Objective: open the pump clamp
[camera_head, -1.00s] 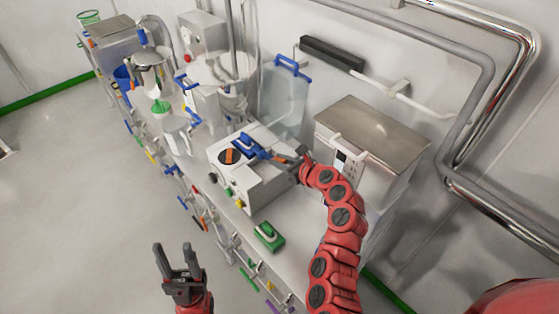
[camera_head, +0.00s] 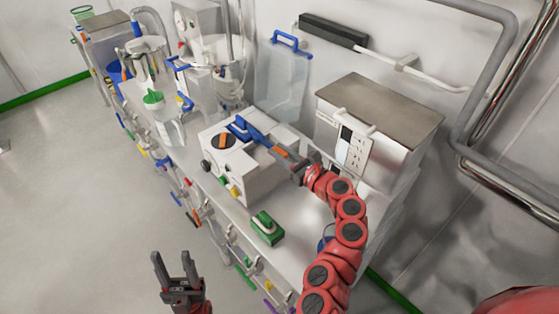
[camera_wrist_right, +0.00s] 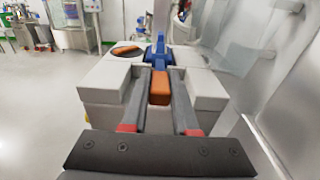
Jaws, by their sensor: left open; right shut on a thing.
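The pump (camera_head: 240,175) is a white box on the bench with a round black and orange rotor (camera_head: 223,141) on top. Its clamp is a blue lever (camera_head: 246,130) with an orange grip (camera_head: 281,151), beside the rotor. My right gripper (camera_head: 285,155) is shut on the orange grip. In the right wrist view the orange grip (camera_wrist_right: 160,88) sits between the two dark fingers, with the blue lever (camera_wrist_right: 157,55) beyond it. The lever lies low over the pump top. My left gripper (camera_head: 172,268) is open and empty, low in front of the bench.
A green and white object (camera_head: 267,227) lies on the bench near its front edge. A steel-topped box (camera_head: 375,110) stands right of the pump. A clear container with a blue handle (camera_head: 282,80) stands behind. A jug (camera_head: 168,125) and vessels stand to the left.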

